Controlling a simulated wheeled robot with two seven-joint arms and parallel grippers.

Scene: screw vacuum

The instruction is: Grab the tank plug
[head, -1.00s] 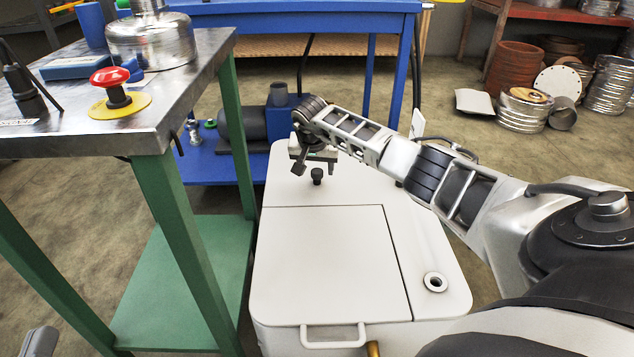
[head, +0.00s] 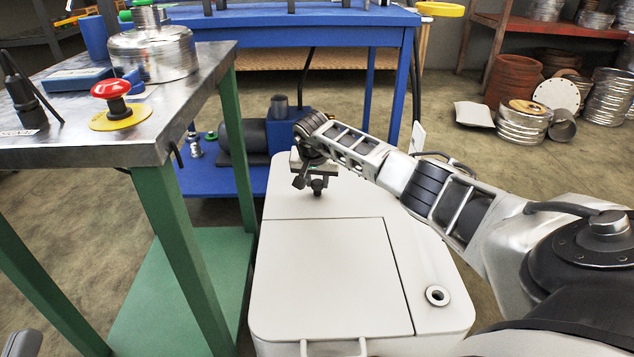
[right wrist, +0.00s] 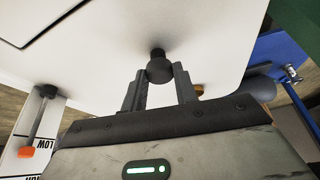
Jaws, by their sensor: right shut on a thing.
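The tank plug is a small black knob (head: 318,187) at the far end of the white tank's top (head: 330,265). My right gripper (head: 310,179) reaches down over it from the right. In the right wrist view the plug (right wrist: 159,68) sits between the two grey fingertips, and my right gripper (right wrist: 160,76) is shut on it. The plug appears still at the tank's white surface. A grey part of my left gripper (head: 14,345) shows at the bottom left corner; its fingers cannot be made out.
A green-legged metal table (head: 200,100) with a red button (head: 111,90) and a metal vessel (head: 152,52) stands left of the tank. A blue bench (head: 290,18) stands behind. A round port (head: 437,295) is at the tank's right front.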

